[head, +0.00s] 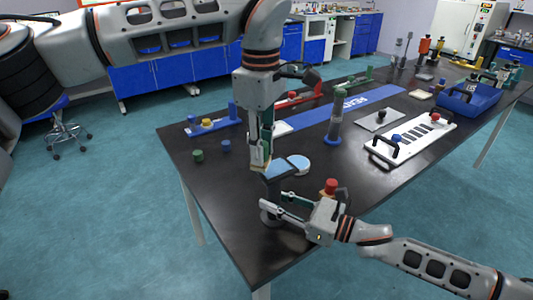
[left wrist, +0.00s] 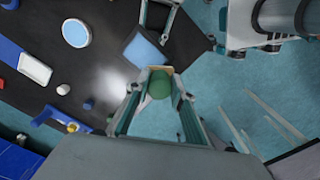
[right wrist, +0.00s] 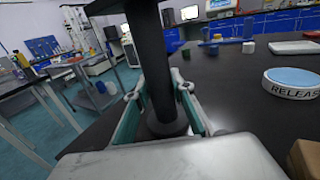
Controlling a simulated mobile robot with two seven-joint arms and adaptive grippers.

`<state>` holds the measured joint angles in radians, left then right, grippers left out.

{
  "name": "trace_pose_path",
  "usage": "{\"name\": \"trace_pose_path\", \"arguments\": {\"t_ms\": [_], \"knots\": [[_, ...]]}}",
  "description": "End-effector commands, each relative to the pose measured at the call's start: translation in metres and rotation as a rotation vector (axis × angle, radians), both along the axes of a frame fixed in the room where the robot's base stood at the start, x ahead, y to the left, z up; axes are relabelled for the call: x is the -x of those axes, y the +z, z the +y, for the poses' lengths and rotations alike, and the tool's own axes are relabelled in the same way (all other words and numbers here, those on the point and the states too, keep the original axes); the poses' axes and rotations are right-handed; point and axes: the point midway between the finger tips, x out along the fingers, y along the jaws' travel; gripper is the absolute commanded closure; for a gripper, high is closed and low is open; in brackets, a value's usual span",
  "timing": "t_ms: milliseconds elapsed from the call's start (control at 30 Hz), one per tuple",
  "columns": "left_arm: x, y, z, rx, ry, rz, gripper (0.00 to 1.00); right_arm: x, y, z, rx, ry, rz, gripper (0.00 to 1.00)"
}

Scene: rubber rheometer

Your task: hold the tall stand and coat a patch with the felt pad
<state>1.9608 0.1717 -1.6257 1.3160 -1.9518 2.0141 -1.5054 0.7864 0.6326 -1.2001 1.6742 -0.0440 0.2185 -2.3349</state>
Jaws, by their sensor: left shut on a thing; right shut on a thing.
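The tall stand has a dark plate with a blue patch (head: 284,170) on top; the patch also shows in the left wrist view (left wrist: 146,51). My right gripper (head: 268,206) is shut on the stand's dark column (right wrist: 161,70), just above its round base (right wrist: 166,124). The stand is upright. My left gripper (head: 262,158) is shut on the felt pad's green handle (left wrist: 160,84). The tan pad (left wrist: 154,70) is at the plate's near left edge; I cannot tell whether it touches. A white dish with a blue top (head: 299,163), marked RELEASE (right wrist: 296,83), stands behind the stand.
A red-knobbed item (head: 331,187) stands beside my right gripper. Small green (head: 198,155) and blue (head: 226,146) cylinders are at the left. The front left table corner is clear.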

Motion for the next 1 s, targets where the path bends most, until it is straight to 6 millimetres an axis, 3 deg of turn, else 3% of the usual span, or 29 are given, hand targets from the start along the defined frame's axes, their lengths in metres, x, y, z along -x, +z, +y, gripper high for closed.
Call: {"name": "trace_pose_path", "arguments": {"t_ms": [600,1000], "knots": [[0.000,0.052,0.000,-0.002,0.000,0.002,0.94,0.000,0.000,0.000,0.000,0.000,0.000,1.00],[0.001,0.056,0.000,-0.002,-0.001,0.004,0.94,0.000,0.000,0.000,0.000,0.000,0.000,1.00]]}}
